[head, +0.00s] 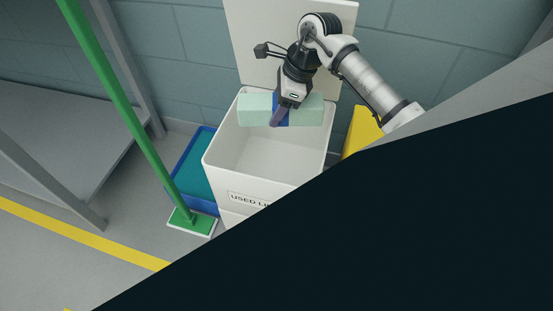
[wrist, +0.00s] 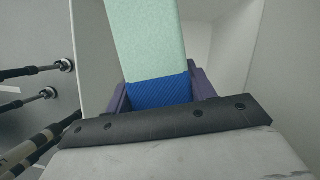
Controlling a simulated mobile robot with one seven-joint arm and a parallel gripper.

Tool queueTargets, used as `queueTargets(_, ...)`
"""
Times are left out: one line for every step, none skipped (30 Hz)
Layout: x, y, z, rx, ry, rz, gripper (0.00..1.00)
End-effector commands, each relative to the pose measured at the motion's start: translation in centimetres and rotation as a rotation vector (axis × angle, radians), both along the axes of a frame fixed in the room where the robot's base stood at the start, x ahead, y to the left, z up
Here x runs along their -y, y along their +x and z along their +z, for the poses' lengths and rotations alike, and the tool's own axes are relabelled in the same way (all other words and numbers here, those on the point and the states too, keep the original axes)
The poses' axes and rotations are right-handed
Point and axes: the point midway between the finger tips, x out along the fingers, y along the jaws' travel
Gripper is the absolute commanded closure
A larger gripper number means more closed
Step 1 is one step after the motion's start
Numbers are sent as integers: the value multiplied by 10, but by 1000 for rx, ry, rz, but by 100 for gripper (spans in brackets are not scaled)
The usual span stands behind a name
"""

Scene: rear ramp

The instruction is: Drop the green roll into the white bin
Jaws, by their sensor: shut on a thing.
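The green roll (head: 256,110) is a pale green bundle with a blue band around its middle. My gripper (head: 279,117) is shut on it at the blue band and holds it level over the back part of the white bin's opening. The white bin (head: 240,178) stands open against the wall, its lid raised behind, with a label starting "USED LI" on its front. Its visible inside looks empty. In the wrist view the green roll (wrist: 146,40) extends away between the purple fingers, and part of the white bin (wrist: 232,45) shows behind it.
A blue tray (head: 200,160) and a green-handled mop or broom (head: 140,133) stand left of the bin. A yellow object (head: 362,127) is right of it. A grey shelf (head: 65,115) is at the left. A large dark shape covers the lower right of the head view.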

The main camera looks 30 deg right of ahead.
Motion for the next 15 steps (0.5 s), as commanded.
queueTargets(0,0,-2,1,0,0,75)
queueTargets(0,0,-2,1,0,0,75)
queueTargets(0,0,-2,2,-1,-1,75)
queueTargets(0,0,-2,2,-1,-1,75)
queueTargets(0,0,-2,2,-1,-1,75)
queueTargets(0,0,-1,2,-1,-1,75)
queueTargets(0,0,-1,2,-1,-1,75)
queueTargets(0,0,-1,2,-1,-1,75)
queueTargets(0,0,-1,2,-1,-1,40)
queueTargets(0,0,-1,2,-1,-1,36)
queueTargets(0,0,-1,2,-1,-1,33)
queueTargets(0,0,-1,1,0,0,27)
queueTargets(0,0,-1,1,0,0,23)
queueTargets(0,0,-2,1,0,0,20)
queueTargets(0,0,-2,1,0,0,20)
